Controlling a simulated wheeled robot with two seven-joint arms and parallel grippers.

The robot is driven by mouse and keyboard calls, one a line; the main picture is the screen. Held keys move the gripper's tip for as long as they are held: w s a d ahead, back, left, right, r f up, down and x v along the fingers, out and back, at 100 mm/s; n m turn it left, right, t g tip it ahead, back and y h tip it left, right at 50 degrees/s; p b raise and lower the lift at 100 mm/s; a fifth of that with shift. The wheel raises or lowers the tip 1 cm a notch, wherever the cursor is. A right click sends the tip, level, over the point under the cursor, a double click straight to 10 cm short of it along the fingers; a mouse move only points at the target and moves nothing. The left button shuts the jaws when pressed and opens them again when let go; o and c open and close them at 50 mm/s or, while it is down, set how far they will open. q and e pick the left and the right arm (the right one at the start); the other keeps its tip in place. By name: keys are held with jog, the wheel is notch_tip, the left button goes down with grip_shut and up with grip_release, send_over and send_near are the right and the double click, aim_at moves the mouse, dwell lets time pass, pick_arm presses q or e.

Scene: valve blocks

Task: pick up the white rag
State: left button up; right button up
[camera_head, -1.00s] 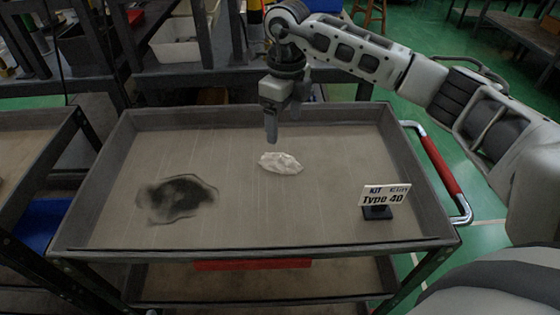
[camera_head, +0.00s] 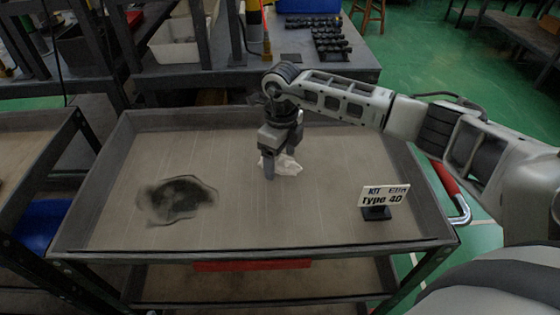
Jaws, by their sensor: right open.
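The white rag (camera_head: 289,166) lies crumpled on the tray top of the cart (camera_head: 330,215), near its middle. My right gripper (camera_head: 279,172) points down over the rag, with its fingers low at the rag's left part. The fingers hide some of the rag. The gripper is open, and I cannot tell whether the fingers touch the rag. My left gripper is not in view.
A sign reading "Type 40" (camera_head: 384,195) stands on a black base at the tray's right. A dark stain (camera_head: 178,199) marks the tray's left. Raised rims surround the tray, and a red handle (camera_head: 444,178) is on the right. A bench with dark parts (camera_head: 331,42) stands behind.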

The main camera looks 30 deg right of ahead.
jog(key=c, duration=1.1)
jog(key=shift+o, duration=0.2)
jog(key=shift+r, duration=0.1)
jog(key=shift+r, duration=0.25)
notch_tip(320, 180, up, 2)
jog(key=shift+r, duration=0.1)
jog(key=s+a+r, duration=0.9)
jog(key=a+r, duration=0.1)
jog(key=shift+a+b, duration=0.3)
jog(key=shift+a, duration=0.1)
jog(key=shift+r, duration=0.1)
